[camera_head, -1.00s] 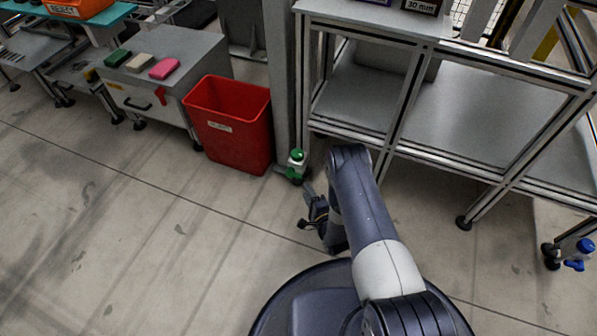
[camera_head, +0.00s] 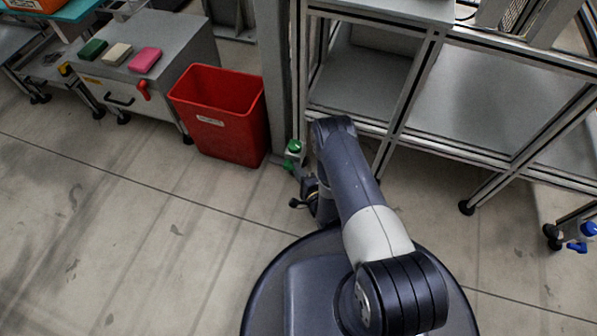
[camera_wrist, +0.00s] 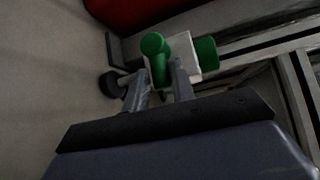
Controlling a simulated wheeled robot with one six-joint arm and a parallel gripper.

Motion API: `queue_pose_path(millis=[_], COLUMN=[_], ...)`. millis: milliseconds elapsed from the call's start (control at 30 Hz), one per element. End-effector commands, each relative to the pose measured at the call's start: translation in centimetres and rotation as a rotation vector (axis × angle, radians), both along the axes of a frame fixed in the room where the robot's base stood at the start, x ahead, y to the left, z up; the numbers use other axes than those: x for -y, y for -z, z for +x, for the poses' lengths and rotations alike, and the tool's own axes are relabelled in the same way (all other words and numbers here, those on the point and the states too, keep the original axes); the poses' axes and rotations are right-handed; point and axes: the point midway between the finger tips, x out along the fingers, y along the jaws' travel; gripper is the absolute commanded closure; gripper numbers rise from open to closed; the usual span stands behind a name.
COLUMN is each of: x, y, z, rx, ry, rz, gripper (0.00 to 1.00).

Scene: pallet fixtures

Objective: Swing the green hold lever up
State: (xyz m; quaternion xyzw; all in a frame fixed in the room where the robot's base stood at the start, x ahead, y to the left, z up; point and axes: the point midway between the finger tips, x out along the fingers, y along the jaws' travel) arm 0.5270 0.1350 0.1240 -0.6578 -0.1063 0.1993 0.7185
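The green hold lever (camera_wrist: 158,58) shows in the wrist view as a rod with a round knob, in front of a white block (camera_wrist: 184,52). A second green part (camera_wrist: 206,54) sits on the block's right side. In the head view the lever (camera_head: 288,165) is small, low by the foot of a grey post. My gripper (camera_wrist: 159,72) is open, with one finger on each side of the lever's rod; contact cannot be told. In the head view my gripper (camera_head: 301,177) is close to the lever and partly hidden by my arm.
A red bin (camera_head: 225,130) stands just left of the post (camera_head: 277,80). A metal frame rack (camera_head: 420,120) with shelves stands to the right. A grey cabinet (camera_head: 165,95) is at the back left. The floor at front left is clear.

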Motion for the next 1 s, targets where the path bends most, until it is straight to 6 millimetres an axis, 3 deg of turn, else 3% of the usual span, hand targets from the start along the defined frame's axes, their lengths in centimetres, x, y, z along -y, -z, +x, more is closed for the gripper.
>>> queue_pose_path(millis=[300, 667, 1000], x=[0.0, 0.0, -0.4], y=[0.0, -0.5, -1.9], z=[0.0, 0.1, 0.2], rx=[0.0, -0.016, -0.098], ry=[0.0, 0.0, -0.002], rz=[0.0, -0.048, -0.272], gripper=[1.0, 1.0, 1.0])
